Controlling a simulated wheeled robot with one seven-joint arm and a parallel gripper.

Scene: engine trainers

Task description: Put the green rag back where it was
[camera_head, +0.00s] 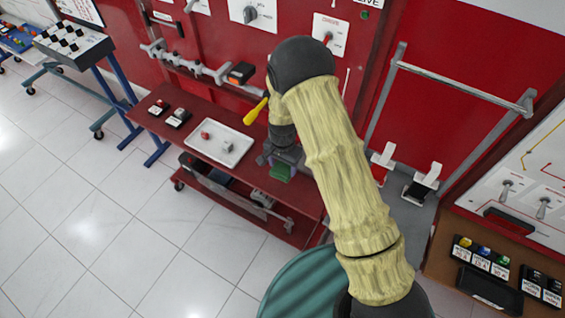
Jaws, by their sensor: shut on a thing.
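The green rag (281,173) shows as a small dark green patch at the end of my gripper (278,163). My gripper is shut on it, in front of the right part of the red bench (225,168). Much of the rag and the fingertips is hidden or too small to make out. I cannot tell whether the rag touches the bench.
A white tray (216,152) with small parts lies on the bench, left of my gripper. A yellow handle (256,112) shows beside my arm. A teal round object (290,284) stands in front; tiled floor lies clear at left.

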